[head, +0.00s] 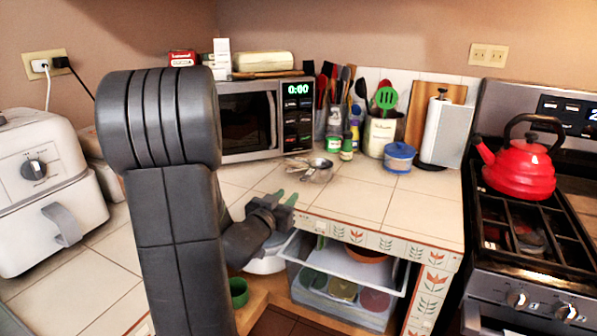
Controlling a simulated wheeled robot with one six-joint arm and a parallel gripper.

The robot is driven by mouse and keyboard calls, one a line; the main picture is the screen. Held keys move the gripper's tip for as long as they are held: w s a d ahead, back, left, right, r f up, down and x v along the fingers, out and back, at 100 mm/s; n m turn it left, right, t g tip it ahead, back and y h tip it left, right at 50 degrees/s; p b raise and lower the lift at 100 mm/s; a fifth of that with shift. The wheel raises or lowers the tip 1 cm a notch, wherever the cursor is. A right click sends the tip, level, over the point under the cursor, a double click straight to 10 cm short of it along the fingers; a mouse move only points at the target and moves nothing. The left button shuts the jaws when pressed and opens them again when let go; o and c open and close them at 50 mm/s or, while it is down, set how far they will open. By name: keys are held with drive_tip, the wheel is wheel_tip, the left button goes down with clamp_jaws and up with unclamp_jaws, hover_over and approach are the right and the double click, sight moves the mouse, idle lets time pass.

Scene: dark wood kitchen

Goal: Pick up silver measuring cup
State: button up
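A silver measuring cup (320,163) lies on the white tiled counter, in a small cluster of shiny metal and clear pieces in front of the microwave. The pieces overlap, so their separate outlines are hard to tell. My gripper (285,198) is near the counter's front edge, to the lower left of the cup and apart from it. My dark arm hides part of the counter and the microwave's left side.
A microwave (266,117) stands behind the cup. Spice jars (346,149), utensil holders, a blue lidded pot (399,157) and a paper towel roll (445,130) stand to the right. A red kettle (520,170) is on the stove. An open shelf (345,262) lies below. Tiles right of the cup are clear.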

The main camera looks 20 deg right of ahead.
sight(305, 178)
drive_tip(key=x, duration=1.3)
drive_tip(key=shift+w+d+p, duration=0.15)
drive_tip(key=shift+d+p, duration=0.2)
drive_tip(key=shift+d, duration=0.1)
clamp_jaws()
